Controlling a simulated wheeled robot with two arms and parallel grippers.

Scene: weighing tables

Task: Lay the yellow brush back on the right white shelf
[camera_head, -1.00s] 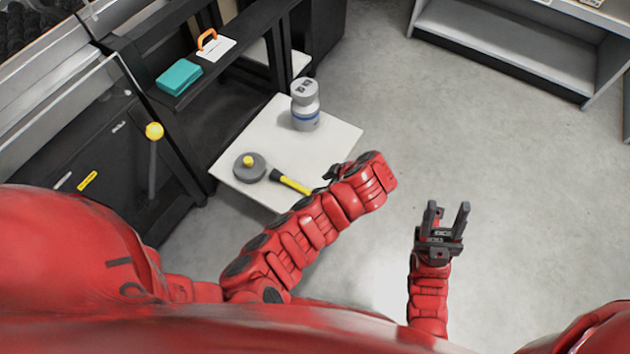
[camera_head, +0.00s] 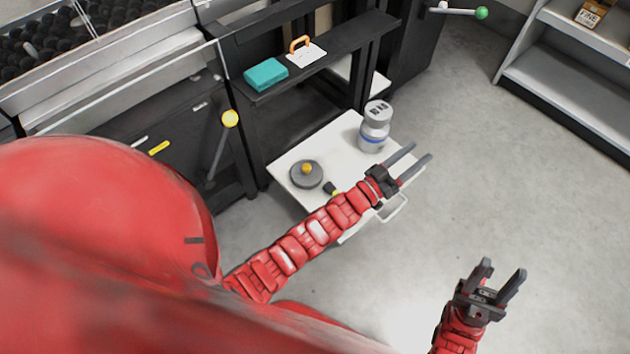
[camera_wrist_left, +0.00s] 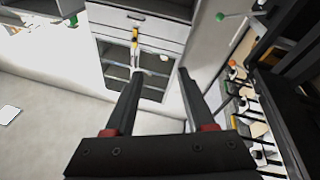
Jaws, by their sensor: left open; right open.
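The likely yellow brush (camera_head: 334,190) lies on a low white surface (camera_head: 345,135); its dark head and a bit of yellow show in the head view, and my left arm hides the rest. My left gripper (camera_head: 421,152) is open and empty, reaching past the right edge of that surface in the picture. Its two fingers also stand apart in the left wrist view (camera_wrist_left: 160,71). My right gripper (camera_head: 505,268) is open and empty over the floor at lower right. A light shelf unit (camera_head: 560,75) stands at upper right.
A round grey weight with a yellow knob (camera_head: 307,175) and a grey-white bottle (camera_head: 375,127) stand on the white surface. A black shelf (camera_head: 345,48) behind holds a teal box (camera_head: 266,74) and an orange-handled white item (camera_head: 306,53). The grey floor (camera_head: 480,150) at right is clear.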

